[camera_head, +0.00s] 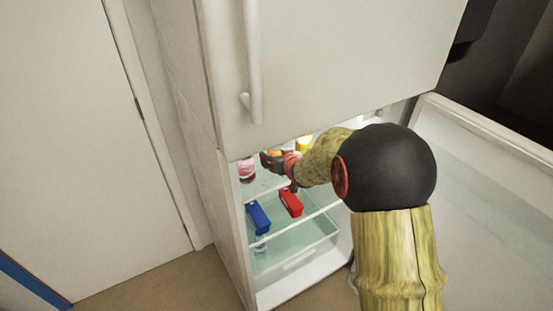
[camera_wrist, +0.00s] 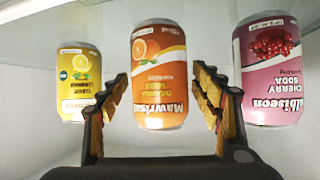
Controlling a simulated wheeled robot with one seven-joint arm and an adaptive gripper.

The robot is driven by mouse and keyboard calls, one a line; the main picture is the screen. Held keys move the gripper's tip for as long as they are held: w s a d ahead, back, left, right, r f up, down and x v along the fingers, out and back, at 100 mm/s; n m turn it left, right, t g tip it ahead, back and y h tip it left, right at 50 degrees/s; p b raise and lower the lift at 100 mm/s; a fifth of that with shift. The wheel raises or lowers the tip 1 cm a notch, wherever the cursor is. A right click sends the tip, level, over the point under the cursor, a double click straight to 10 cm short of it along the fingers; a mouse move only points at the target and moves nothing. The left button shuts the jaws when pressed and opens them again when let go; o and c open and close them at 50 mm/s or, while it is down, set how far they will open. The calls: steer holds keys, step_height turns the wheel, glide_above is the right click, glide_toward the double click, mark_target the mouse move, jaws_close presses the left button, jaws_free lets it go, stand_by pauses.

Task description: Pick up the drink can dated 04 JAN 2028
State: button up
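Three drink cans stand in a row in the fridge. The orange soda can (camera_wrist: 159,80) is in the middle of the wrist view, its text upside down. The yellow lemonade can (camera_wrist: 78,82) is to its left and the pink cherry soda can (camera_wrist: 268,72) to its right. Small light print shows near the pink can's upper edge; no date is readable on any can. My gripper (camera_wrist: 160,98) is open, its fingers on either side of the orange can with visible gaps. In the head view, my gripper (camera_head: 277,163) is at the orange can (camera_head: 275,153), partly covering it.
The lower fridge door (camera_head: 480,190) is open at the right. Below the cans are a blue carton (camera_head: 257,217), a red carton (camera_head: 290,204) and a clear bottle (camera_head: 261,244). The closed upper door (camera_head: 340,60) is above my arm.

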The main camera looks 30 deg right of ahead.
steer(key=c, duration=1.3)
steer(key=shift+c, duration=1)
steer(key=shift+r, duration=0.1)
